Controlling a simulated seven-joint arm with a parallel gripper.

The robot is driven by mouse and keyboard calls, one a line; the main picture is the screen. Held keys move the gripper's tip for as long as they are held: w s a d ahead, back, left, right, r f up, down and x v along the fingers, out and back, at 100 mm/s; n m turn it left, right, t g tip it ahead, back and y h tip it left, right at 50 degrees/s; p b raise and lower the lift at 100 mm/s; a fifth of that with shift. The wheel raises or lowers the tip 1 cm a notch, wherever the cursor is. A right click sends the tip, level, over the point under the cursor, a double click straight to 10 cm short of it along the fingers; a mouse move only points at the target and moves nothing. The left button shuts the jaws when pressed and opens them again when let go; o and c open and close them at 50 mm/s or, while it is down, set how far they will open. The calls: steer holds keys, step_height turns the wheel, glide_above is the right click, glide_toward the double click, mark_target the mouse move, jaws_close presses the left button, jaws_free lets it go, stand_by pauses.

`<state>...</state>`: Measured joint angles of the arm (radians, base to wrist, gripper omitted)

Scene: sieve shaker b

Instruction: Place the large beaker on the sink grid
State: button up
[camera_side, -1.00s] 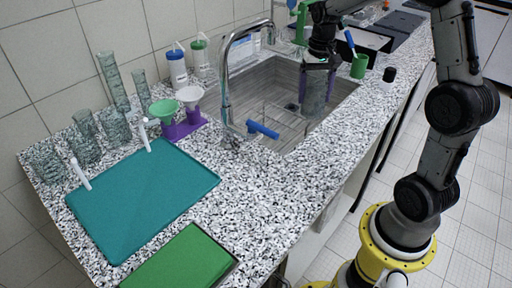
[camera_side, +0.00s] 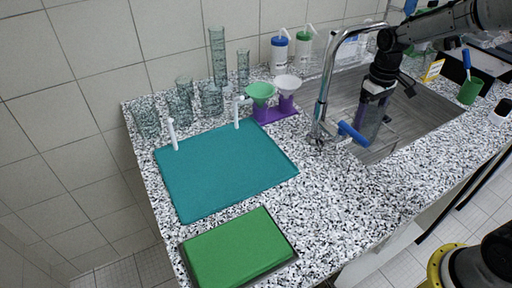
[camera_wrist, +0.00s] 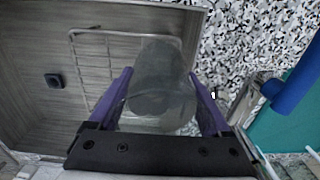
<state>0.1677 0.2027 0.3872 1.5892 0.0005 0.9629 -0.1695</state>
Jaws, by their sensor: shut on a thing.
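My gripper (camera_side: 374,98) has purple fingers and is shut on the large beaker (camera_side: 367,128), a clear grey glass vessel that looks roughly upright in the side view. In the wrist view the beaker (camera_wrist: 162,85) sits between the purple fingers of my gripper (camera_wrist: 165,100). It is inside the sink area, close to the faucet. The sink grid (camera_wrist: 78,68), a thin wire frame, lies below and partly behind the beaker. I cannot tell whether the beaker's base touches the grid.
The faucet (camera_side: 326,90) with its blue handle (camera_side: 354,134) stands close left of the beaker. A teal mat (camera_side: 225,170), a green tray (camera_side: 238,250), several glass vessels and a purple funnel stand (camera_side: 277,110) occupy the left counter. A green cup (camera_side: 469,91) stands right.

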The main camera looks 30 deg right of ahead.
step_height(320, 180, up, 18)
steer(key=s+a, duration=1.9)
steer(key=a, duration=0.3)
steer(key=shift+w+a+f, duration=1.25)
steer(key=shift+w+f, duration=0.7)
steer(key=shift+f, duration=1.05)
steer(key=shift+w+a+f, duration=1.25)
steer(key=shift+w+f, duration=0.7)
steer(key=shift+f, duration=1.05)
steer(key=shift+w+a+f, duration=1.25)
steer(key=shift+w+f, duration=0.7)
steer(key=shift+f, duration=1.05)
steer(key=shift+f, duration=0.15)
